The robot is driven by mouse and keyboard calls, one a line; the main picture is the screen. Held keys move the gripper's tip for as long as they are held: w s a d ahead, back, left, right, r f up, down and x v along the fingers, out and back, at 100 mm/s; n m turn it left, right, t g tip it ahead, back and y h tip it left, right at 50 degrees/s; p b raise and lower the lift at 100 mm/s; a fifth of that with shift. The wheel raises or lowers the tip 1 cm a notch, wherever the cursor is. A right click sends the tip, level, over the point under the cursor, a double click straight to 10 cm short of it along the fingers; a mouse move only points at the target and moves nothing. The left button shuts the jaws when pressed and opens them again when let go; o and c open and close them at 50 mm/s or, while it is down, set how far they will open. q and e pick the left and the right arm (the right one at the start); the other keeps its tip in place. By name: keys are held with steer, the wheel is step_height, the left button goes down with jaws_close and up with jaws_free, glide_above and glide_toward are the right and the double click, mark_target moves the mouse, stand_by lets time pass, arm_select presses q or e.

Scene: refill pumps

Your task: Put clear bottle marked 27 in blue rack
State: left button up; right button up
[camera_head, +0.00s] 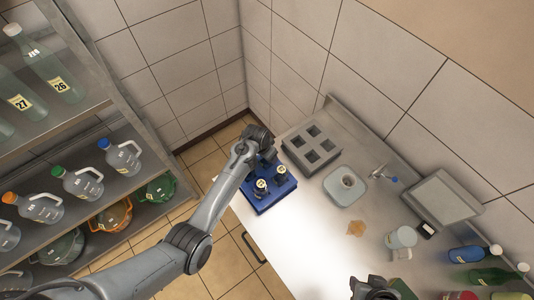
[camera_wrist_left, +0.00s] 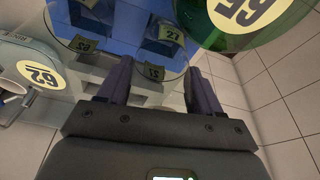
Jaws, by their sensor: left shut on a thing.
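A clear bottle marked 27 (camera_head: 18,100) lies tilted on the upper shelf at the left. The blue rack (camera_head: 258,207) sits at the left end of the counter and holds small dark-topped things with round labels. My left gripper (camera_head: 266,153) is above the rack's far side. In the left wrist view my left gripper (camera_wrist_left: 158,85) is shut on a see-through round thing, with blue and several small labels showing through or behind it.
A clear bottle marked 26 (camera_head: 58,80) lies beside bottle 27. A grey rack (camera_head: 312,150) and a pale dispenser (camera_head: 344,190) stand near the blue rack. A large green labelled thing (camera_wrist_left: 235,25) is close in the wrist view.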

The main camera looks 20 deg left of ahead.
arm_select(q)
steer(key=shift+f, duration=0.45)
steer(key=o, duration=1.2)
steer(key=shift+o, duration=0.2)
steer(key=shift+r, duration=0.1)
step_height(320, 180, up, 9)
steer(key=p, duration=0.9)
